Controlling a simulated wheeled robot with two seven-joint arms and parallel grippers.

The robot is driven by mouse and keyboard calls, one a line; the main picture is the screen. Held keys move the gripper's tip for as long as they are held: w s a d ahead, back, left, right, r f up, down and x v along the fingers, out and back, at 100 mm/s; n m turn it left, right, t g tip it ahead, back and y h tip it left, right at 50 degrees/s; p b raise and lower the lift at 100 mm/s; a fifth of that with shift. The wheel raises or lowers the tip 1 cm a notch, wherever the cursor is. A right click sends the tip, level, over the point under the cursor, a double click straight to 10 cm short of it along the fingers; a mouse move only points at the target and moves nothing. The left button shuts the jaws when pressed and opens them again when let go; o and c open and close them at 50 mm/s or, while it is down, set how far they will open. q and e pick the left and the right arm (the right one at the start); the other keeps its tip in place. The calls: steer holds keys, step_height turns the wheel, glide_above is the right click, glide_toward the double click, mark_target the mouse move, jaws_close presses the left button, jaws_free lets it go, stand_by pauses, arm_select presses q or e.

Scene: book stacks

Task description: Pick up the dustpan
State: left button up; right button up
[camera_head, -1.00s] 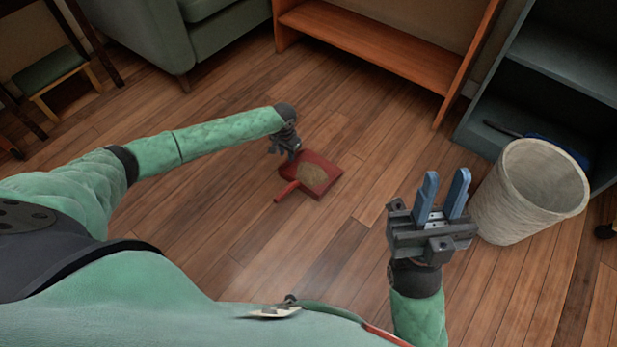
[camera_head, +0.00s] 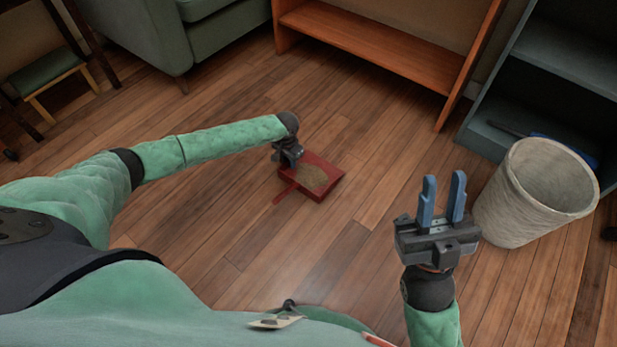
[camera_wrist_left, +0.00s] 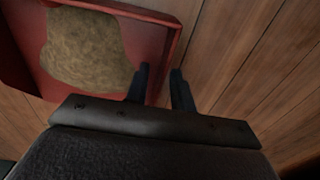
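The red dustpan (camera_head: 327,187) lies on the wooden floor with a brown heap (camera_head: 311,177) in it. Its short handle (camera_head: 284,194) points to the lower left. My left gripper (camera_head: 290,158) is over the pan's upper-left edge. In the left wrist view its two dark fingers (camera_wrist_left: 160,88) are apart, one over the red pan (camera_wrist_left: 160,45) and one outside its rim. Whether they touch the rim is unclear. My right gripper (camera_head: 441,200) is open and empty, with its blue fingers apart, right of the dustpan.
A pale woven bin (camera_head: 520,205) stands at the right near a dark shelf (camera_head: 560,65). An orange shelf (camera_head: 370,45) and a green sofa (camera_head: 225,40) are at the back. A small stool (camera_head: 48,75) stands at the far left. The floor around the dustpan is clear.

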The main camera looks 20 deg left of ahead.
arm_select(q)
jaws_close()
steer(key=shift+r, duration=0.15)
